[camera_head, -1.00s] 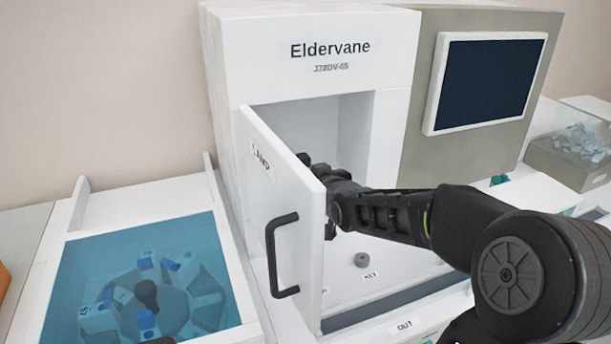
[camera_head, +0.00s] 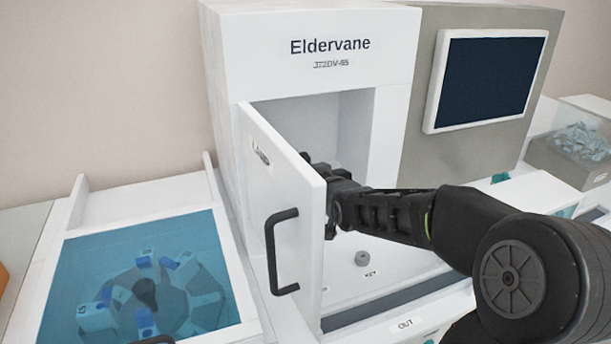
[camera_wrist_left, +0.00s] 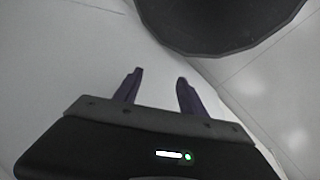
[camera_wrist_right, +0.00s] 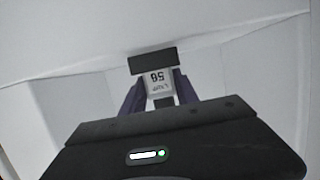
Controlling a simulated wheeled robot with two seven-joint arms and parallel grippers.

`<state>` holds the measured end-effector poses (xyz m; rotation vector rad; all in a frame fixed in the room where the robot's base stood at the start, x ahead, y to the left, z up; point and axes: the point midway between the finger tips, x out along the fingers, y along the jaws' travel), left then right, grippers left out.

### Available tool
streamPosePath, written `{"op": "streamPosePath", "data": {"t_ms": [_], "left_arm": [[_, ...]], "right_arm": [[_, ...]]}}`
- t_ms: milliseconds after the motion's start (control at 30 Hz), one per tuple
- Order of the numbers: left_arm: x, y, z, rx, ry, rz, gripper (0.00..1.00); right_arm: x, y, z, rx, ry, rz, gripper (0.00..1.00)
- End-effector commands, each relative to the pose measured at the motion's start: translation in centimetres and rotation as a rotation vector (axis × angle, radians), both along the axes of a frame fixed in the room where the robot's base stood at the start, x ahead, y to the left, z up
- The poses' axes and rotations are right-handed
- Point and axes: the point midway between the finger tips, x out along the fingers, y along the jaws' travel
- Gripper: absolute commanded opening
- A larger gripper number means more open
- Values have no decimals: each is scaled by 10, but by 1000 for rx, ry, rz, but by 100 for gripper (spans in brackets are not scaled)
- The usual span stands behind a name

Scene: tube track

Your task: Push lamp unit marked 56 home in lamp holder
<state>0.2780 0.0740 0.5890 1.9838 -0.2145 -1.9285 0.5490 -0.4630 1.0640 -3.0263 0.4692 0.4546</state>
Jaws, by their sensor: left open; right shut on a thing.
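The lamp unit marked 56 (camera_wrist_right: 158,83) shows in the right wrist view as a pale block with upside-down lettering. My right gripper (camera_wrist_right: 159,95) is shut on it, one finger on each side. A dark block (camera_wrist_right: 153,62) lies directly against the far end of the unit; I take it to be the lamp holder, and cannot tell how deep the unit sits. In the head view my right arm reaches into the white cabinet behind the open door marked LAMP (camera_head: 285,200), which hides the fingertips and the unit. My left gripper (camera_wrist_left: 158,82) is open and empty in the left wrist view.
A black door handle (camera_head: 284,252) sticks out toward me. A small grey knob (camera_head: 361,258) stands on the cabinet floor below my right arm. A blue-covered carousel bin (camera_head: 62,305) is at left, and a dark screen (camera_head: 490,82) at right.

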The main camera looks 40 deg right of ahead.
Motion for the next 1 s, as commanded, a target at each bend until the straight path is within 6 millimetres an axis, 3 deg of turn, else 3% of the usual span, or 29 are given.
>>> {"op": "streamPosePath", "data": {"t_ms": [300, 333, 600, 1000], "left_arm": [[0, 0, -1, 0, 0, 0, 49], [0, 0, -1, 0, 0, 0, 49], [0, 0, -1, 0, 0, 0, 49], [2, 0, -1, -1, -5, 1, 49]], "right_arm": [[0, 0, -2, 1, 4, 0, 0], [0, 0, -2, 1, 4, 0, 38], [0, 0, -2, 1, 3, 0, 60], [-4, 1, 0, 0, 1, 1, 61]]}}
